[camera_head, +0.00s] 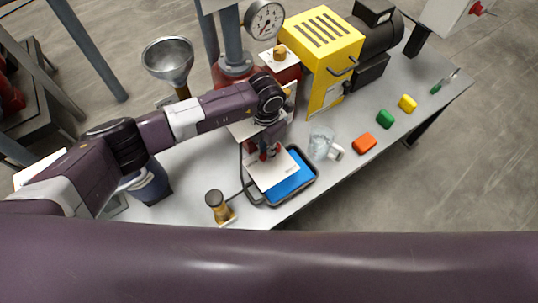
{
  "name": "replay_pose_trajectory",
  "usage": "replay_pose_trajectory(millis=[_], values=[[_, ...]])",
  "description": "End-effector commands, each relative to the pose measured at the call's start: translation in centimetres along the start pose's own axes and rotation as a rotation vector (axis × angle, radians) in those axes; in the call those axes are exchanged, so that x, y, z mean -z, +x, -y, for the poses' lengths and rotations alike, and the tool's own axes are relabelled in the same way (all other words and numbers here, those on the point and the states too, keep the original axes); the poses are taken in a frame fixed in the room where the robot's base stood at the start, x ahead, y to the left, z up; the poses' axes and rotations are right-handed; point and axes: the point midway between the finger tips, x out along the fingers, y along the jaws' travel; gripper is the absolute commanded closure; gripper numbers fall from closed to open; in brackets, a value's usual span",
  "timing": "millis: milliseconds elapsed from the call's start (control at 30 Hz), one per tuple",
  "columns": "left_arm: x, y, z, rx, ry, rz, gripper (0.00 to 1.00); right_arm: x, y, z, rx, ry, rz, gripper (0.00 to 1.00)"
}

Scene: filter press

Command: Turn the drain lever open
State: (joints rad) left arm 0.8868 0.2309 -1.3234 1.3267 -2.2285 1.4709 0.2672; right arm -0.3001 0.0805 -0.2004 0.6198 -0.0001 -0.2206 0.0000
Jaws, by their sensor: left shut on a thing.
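My left gripper (266,153) reaches down in front of the press, just above the tray. It is shut on a small red part, which looks like the drain lever (263,157). The fingers hide most of the lever, so its angle cannot be told. A dark tray (313,181) with a blue area and a pale plate (270,173) lies below the gripper. The press (234,70) has a red base, grey columns and a round gauge (264,19). My right gripper is not in view.
A clear beaker (320,143) stands right of the tray, and a brass-coloured handled thing (216,204) left of it. Orange (364,143), green (385,119) and yellow (407,103) blocks lie to the right. A yellow machine (325,45) and funnel (168,60) stand behind.

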Motion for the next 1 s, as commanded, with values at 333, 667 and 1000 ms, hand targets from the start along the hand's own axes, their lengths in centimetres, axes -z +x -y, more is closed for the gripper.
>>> replay_pose_trajectory(millis=[333, 667, 1000], values=[[-0.1, 0.1, -0.8, -0.003, 0.151, 0.003, 1.0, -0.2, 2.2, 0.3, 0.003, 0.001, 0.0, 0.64], [-0.1, -0.1, -0.8, -0.002, 0.183, 0.002, 1.0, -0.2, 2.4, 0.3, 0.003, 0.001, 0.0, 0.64], [-0.2, -0.1, -0.8, -0.002, 0.182, 0.002, 0.73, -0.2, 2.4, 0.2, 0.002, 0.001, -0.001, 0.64]])
